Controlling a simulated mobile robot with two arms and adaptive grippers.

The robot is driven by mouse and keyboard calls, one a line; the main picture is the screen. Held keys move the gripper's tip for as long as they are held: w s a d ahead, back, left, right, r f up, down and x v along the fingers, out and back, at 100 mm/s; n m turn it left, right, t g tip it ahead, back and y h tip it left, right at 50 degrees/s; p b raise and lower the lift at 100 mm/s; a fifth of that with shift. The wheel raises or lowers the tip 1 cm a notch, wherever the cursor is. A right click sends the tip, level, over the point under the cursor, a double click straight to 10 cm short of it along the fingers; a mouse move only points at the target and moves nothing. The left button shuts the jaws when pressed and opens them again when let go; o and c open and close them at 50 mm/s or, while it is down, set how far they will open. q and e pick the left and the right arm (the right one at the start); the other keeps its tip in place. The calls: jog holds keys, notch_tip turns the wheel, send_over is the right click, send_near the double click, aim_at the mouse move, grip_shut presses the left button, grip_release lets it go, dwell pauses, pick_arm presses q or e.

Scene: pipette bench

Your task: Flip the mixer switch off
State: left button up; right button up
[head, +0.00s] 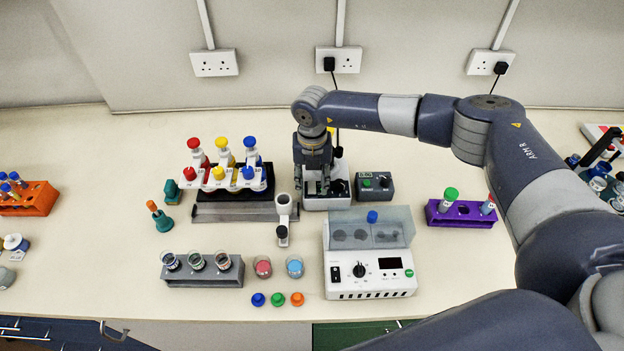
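My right gripper (317,186) points down over a small white device (327,203) with a dark top and a black knob (338,187), probably the mixer. The gripper hides much of this device, including any switch behind the fingers. I cannot tell whether the fingers touch it or how far apart they are. In front stands a white instrument (370,286) with a black rocker switch (335,273), a dial and a display. My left gripper is not in view.
A pipette rack (232,211) with red, yellow and blue tops stands left of the gripper. A grey cup holder (203,276) is in front of it. A purple tube rack (460,213) stands right.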

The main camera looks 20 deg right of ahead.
jog(key=shift+f, duration=0.9)
jog(key=shift+c, duration=0.5)
grip_shut()
jog(key=g+b, duration=0.1)
jog(key=b, duration=0.1)
jog(key=g+b, duration=0.1)
jog(key=b, duration=0.1)
jog(key=shift+w+d+f+b, duration=0.1)
jog(key=shift+w+f+b, duration=0.1)
jog(key=shift+w+b, duration=0.2)
jog(key=shift+r+g+y+b, duration=0.3)
jog(key=shift+y+b, duration=0.1)
jog(key=shift+b, duration=0.4)
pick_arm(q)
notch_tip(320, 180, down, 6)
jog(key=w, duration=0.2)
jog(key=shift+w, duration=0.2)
pick_arm(e)
jog(key=shift+r, duration=0.1)
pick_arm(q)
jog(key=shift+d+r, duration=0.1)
